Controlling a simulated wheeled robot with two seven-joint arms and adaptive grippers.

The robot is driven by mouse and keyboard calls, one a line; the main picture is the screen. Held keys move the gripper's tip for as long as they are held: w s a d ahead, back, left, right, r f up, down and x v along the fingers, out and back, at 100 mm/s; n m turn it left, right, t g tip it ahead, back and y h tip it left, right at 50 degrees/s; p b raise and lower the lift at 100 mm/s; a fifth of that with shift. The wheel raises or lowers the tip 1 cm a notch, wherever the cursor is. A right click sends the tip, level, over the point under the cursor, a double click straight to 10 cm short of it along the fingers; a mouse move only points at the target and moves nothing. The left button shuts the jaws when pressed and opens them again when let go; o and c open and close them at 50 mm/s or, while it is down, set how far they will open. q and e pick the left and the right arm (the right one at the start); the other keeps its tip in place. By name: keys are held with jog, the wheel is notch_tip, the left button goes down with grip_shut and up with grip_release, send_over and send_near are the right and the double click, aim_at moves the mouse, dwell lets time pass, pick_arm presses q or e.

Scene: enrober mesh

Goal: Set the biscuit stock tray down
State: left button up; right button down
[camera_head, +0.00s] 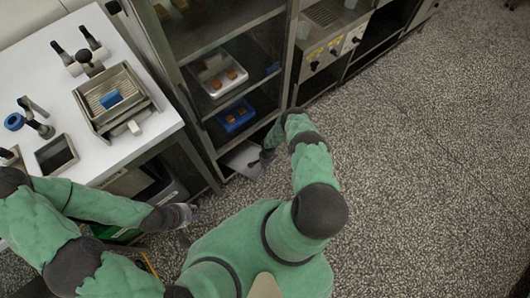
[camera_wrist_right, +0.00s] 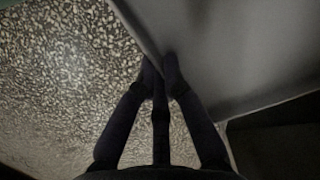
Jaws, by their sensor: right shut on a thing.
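A flat light grey tray (camera_head: 243,158), taken to be the biscuit stock tray, is low at the front of the open rack. My right gripper (camera_head: 262,157) is shut on its near right edge. In the right wrist view, the fingertips (camera_wrist_right: 160,68) pinch the rim of this grey tray (camera_wrist_right: 235,50). I see no biscuits on the part that shows. Whether it rests on the bottom shelf or hangs above it, I cannot tell. My left gripper (camera_head: 187,217) is low beside the white table, away from the tray; its finger opening is unclear.
A white table (camera_head: 85,120) with a metal tray and tools stands left. Speckled floor (camera_head: 430,170) is clear at right.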

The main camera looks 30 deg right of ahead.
jog(key=shift+w+f+b, duration=0.2)
jog(key=shift+f+b, duration=0.1)
jog(key=shift+f, duration=0.1)
jog(key=shift+r, duration=0.1)
jog(key=c, duration=1.3)
grip_release()
jog(key=shift+c, duration=0.2)
notch_tip(320, 180, up, 12)
jog(key=d+p, duration=0.1)
jog(key=p, duration=0.6)
jog(key=shift+w+d, duration=0.2)
